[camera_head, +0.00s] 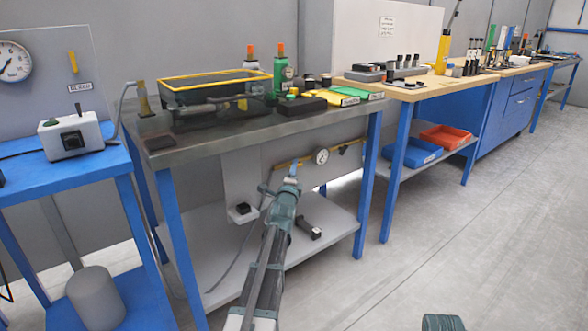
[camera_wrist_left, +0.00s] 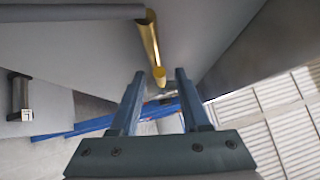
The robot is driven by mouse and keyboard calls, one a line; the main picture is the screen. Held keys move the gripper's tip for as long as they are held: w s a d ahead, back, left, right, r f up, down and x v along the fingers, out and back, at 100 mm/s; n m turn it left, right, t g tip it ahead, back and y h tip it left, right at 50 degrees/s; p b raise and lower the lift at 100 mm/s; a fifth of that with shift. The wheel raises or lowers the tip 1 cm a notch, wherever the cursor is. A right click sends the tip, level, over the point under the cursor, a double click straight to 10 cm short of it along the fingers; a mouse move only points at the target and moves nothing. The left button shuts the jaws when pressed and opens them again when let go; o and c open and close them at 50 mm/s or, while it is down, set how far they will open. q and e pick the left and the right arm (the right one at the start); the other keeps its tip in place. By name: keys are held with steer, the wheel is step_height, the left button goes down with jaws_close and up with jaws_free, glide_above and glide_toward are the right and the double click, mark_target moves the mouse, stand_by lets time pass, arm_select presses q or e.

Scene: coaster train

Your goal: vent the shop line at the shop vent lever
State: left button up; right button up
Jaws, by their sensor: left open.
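My left gripper (camera_head: 293,172) reaches under the dark-topped bench and stands in front of a yellow pipe (camera_head: 284,164) with a round gauge (camera_head: 321,156). In the left wrist view my left gripper (camera_wrist_left: 158,80) is open, with nothing between the pads that I can see gripped. A yellow bar (camera_wrist_left: 151,42) shows ahead, its rounded end seen just beyond and between the fingertips. I cannot tell for sure whether this bar is the shop vent lever. A small dark fitting (camera_head: 342,149) sits on the pipe right of the gauge. My right gripper's fingers are not seen.
The bench top (camera_head: 215,131) is above my arm, and its lower shelf (camera_head: 331,233) carries a dark block (camera_head: 308,228). A blue leg (camera_head: 368,185) stands to the right. A blue stand with a labelled yellow lever (camera_head: 72,62) is at left. Floor at right is clear.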

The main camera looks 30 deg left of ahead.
arm_select(q)
steer(key=shift+w, duration=0.2)
jaws_close()
stand_by(0.3)
steer(key=shift+w+d+f+n+g+y+b, duration=0.25)
steer(key=shift+w+f+n+g+y+b, duration=0.45)
steer(key=shift+n+g+y+b, duration=3.1)
steer(key=shift+w+d+f+n+g+y+b, duration=0.55)
steer(key=shift+n+y+b, duration=1.6)
steer(key=shift+n, duration=4.2)
steer(key=shift+w+a+f+n+g+y+b, duration=0.1)
steer(key=shift+w+f+n+g+y+b, duration=0.7)
steer(key=shift+n+g+y+b, duration=2.45)
steer(key=n+t+p, duration=0.2)
steer(key=n, duration=0.2)
steer(key=shift+w+d+n+y, duration=0.1)
steer(key=shift+n+y, duration=0.2)
steer(key=shift+y, duration=0.1)
